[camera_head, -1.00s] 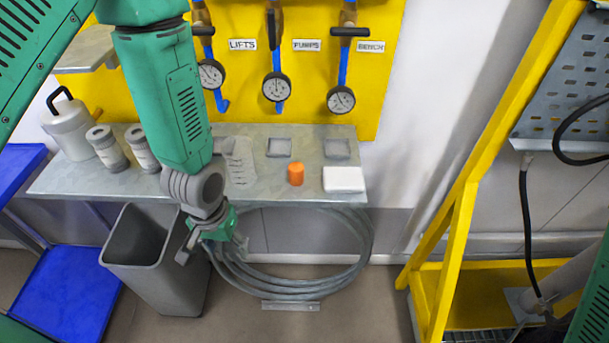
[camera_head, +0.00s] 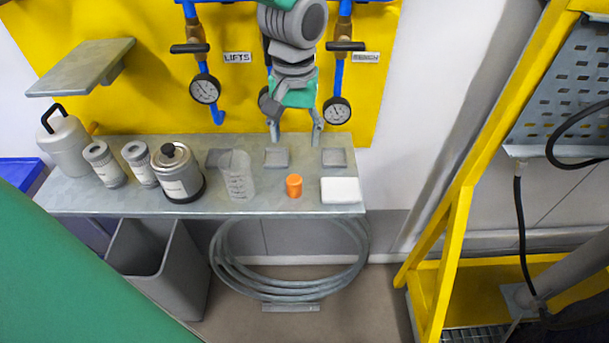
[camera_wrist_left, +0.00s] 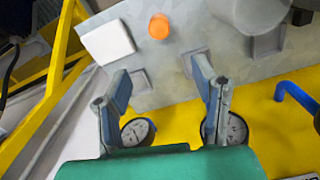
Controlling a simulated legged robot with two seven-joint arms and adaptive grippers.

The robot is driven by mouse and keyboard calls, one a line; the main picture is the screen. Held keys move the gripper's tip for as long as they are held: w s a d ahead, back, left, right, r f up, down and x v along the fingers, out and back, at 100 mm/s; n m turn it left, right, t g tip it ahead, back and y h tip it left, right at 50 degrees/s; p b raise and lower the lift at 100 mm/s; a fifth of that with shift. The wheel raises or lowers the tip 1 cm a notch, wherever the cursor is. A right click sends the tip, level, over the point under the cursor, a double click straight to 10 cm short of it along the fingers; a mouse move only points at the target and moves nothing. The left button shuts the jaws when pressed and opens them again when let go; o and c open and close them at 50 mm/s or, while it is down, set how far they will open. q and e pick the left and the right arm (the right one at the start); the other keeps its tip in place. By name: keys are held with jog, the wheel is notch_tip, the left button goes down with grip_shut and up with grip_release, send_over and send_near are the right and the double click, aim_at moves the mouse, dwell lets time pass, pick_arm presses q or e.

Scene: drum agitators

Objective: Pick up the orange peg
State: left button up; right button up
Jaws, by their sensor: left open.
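The orange peg (camera_head: 294,186) is a short cylinder standing upright on the grey shelf (camera_head: 255,200), just left of a white block. It also shows in the left wrist view (camera_wrist_left: 159,27), beyond the fingertips. My left gripper (camera_head: 296,138) is above the back of the shelf in the head view, behind and above the peg. Its two fingers are apart with nothing between them, and they also show in the left wrist view (camera_wrist_left: 158,85). The gripper is not touching the peg. My right gripper is not in view.
The white block (camera_head: 340,190) lies right of the peg. A clear beaker (camera_head: 237,178), a dark-topped canister (camera_head: 177,175) and jars stand to its left. Square plates (camera_head: 277,158) lie behind it. Gauges (camera_head: 337,110) and blue pipes hang on the yellow panel.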

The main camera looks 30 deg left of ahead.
pick_arm(q)
send_over(293, 178)
jog(key=w+d, duration=0.1)
jog(key=w, duration=0.1)
notch_tip(293, 178, down, 4)
jog(key=f, duration=0.4)
jog(key=shift+s+a, duration=0.25)
jog(key=shift+s+a+f, duration=0.15)
jog(key=shift+a+f, duration=0.25)
jog(key=shift+f, duration=0.15)
jog(key=f, duration=0.2)
jog(key=s+f, duration=0.1)
jog(key=f, duration=0.1)
jog(key=shift+d+f+b, duration=0.1)
jog(key=shift+d+b, duration=0.2)
jog(key=shift+d, duration=0.3)
jog(key=shift+a+f, duration=0.1)
jog(key=shift+a, duration=0.25)
jog(key=c, duration=1.1)
jog(key=shift+a, duration=0.15)
jog(key=shift+c, duration=0.5)
